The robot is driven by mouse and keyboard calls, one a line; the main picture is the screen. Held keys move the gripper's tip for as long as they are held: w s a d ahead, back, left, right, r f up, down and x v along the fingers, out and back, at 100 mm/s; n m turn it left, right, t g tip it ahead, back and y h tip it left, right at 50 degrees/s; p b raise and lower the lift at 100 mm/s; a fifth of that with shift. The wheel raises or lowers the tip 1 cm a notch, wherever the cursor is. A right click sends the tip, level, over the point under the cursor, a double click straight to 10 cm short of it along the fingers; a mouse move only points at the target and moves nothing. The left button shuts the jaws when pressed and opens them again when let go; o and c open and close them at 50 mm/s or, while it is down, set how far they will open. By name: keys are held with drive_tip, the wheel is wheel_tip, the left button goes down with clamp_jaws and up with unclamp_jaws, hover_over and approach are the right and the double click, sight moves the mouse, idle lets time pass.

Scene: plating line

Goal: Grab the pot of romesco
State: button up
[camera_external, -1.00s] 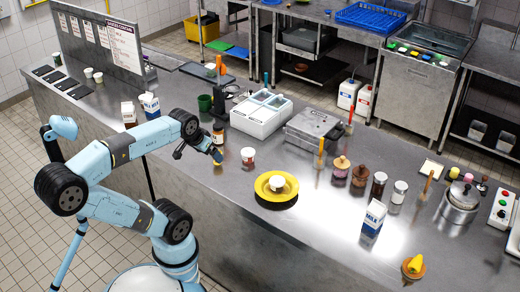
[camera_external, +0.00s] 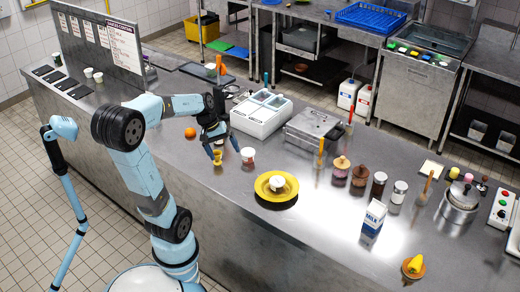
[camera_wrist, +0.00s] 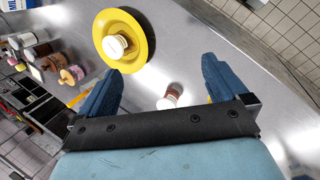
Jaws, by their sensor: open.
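My gripper (camera_external: 224,151) is open and empty, low over the counter just left of this pot. In the wrist view the pot (camera_wrist: 168,101) shows between my two blue fingers (camera_wrist: 166,72), its near part hidden by the dark gripper bar. I cannot tell its exact height relative to the fingers.
A small yellow thing (camera_external: 217,159) stands by my left finger. A yellow plate (camera_external: 289,194) bearing a white pot (camera_external: 277,183) lies to the right. A white two-lid container (camera_external: 257,122) stands behind. An orange (camera_external: 190,132) lies left. Several jars and a milk carton (camera_external: 373,218) stand farther right.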

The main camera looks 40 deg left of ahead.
drive_tip(key=w+a+f+n+h, duration=0.55)
drive_tip(key=w+n, duration=0.25)
drive_tip(key=w, duration=0.2)
drive_tip(key=n+t+h, duration=0.3)
drive_tip(key=n+t, duration=0.1)
drive_tip(key=n, duration=0.3)
approach(245, 151)
drive_tip(key=shift+y, duration=0.25)
drive_tip(key=x, duration=0.5)
drive_tip(key=r+x, duration=0.1)
drive_tip(key=x, duration=0.1)
drive_tip(key=shift+s+d+f, duration=0.15)
drive_tip(key=shift+d, duration=0.45)
drive_tip(key=shift+f+x, duration=0.15)
drive_tip(key=shift+x, duration=1.2)
drive_tip(key=shift+f+x, duration=0.1)
drive_tip(key=shift+x, duration=1.25)
drive_tip(key=shift+a, duration=0.2)
drive_tip(key=shift+c, duration=0.5)
drive_tip(key=c, duration=1.1)
